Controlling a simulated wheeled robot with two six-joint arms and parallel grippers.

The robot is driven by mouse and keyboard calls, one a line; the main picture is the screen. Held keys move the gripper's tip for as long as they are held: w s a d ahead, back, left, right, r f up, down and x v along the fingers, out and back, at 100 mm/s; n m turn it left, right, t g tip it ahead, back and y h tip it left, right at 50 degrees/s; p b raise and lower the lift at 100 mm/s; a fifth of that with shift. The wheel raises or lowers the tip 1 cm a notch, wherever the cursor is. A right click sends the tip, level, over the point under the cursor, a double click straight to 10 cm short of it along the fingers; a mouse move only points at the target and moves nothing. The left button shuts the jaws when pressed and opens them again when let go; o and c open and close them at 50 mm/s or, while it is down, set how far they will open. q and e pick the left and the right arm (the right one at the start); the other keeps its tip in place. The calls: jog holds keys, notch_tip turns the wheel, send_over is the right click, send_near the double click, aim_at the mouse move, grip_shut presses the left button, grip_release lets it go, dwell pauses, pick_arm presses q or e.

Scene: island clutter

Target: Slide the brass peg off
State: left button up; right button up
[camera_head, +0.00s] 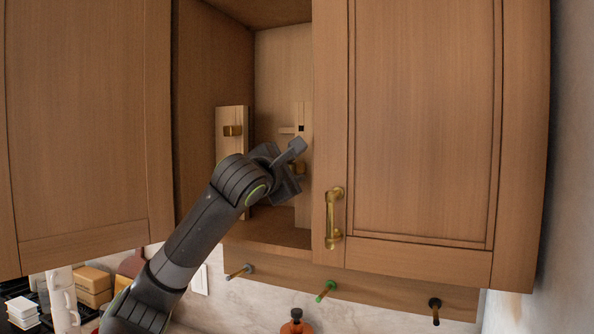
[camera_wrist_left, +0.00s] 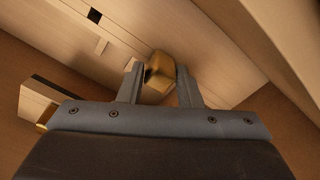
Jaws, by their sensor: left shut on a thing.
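The brass peg (camera_wrist_left: 159,70) shows in the left wrist view as a blocky gold piece between the two fingers of my left gripper (camera_wrist_left: 160,88), against a pale wooden board (camera_wrist_left: 110,42). In the head view my left gripper (camera_head: 296,168) reaches into the open cabinet, in front of this upright board (camera_head: 304,116). The board has a small dark square hole and a short crosspiece. My left gripper is shut on the brass peg. My right gripper is in neither view.
A second upright wooden board (camera_head: 231,113) with a brass piece stands to the left inside the cabinet. The cabinet door (camera_head: 420,130) with its brass handle (camera_head: 333,218) is close on the right. Several hooks sit on the rail (camera_head: 390,290) below.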

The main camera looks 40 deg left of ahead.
pick_arm(q)
jog(key=shift+s+d+f+b, duration=0.15)
jog(key=shift+s+b, duration=0.1)
jog(key=shift+b, duration=0.15)
jog(key=shift+b+v, duration=0.9)
jog(key=shift+v, duration=0.3)
jog(key=shift+b+v, duration=0.85)
jog(key=shift+v, duration=0.35)
grip_shut()
jog(key=shift+s, duration=0.15)
